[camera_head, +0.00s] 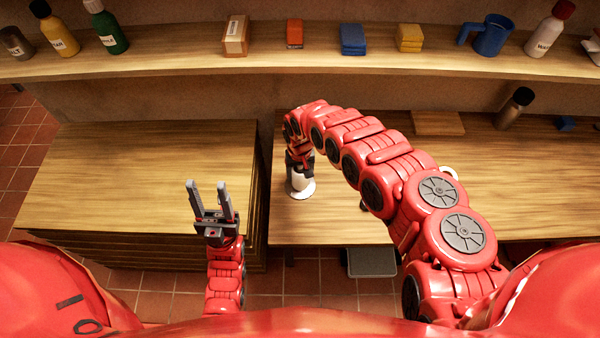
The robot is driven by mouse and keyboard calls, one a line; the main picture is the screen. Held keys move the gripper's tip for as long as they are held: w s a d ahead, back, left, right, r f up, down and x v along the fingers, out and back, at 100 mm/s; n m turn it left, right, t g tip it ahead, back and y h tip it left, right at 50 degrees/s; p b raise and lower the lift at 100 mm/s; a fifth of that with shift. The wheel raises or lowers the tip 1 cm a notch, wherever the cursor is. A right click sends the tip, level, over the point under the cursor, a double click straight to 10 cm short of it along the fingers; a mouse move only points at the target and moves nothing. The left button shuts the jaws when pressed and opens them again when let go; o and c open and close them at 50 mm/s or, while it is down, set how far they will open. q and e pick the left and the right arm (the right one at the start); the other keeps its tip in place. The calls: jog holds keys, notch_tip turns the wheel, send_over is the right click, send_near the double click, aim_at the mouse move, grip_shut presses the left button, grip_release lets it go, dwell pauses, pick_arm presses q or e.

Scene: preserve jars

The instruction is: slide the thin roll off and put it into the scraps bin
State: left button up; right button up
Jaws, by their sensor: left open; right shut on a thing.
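A small white roll-like thing (299,183) stands on the left part of the right-hand table, on or above a round white base (303,192). My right gripper (299,164) is shut on it from above and hides its top. I cannot tell from this view how thick the roll is or what holder is inside it. My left gripper (213,200) is open and empty, pointing up in front of the left-hand wooden surface. A grey open container (372,262) sits low by the table's front edge, partly covered by the table. I cannot read any label on it.
My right arm covers the middle of the right-hand table (530,190). A white rounded thing (449,172) shows partly behind it. A wooden board (437,123) and a dark-capped bottle (514,108) are further back. The left wooden surface (140,175) is clear.

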jog(key=shift+r+p, duration=3.3)
jog(key=shift+r, duration=2.5)
jog(key=shift+r, duration=1.95)
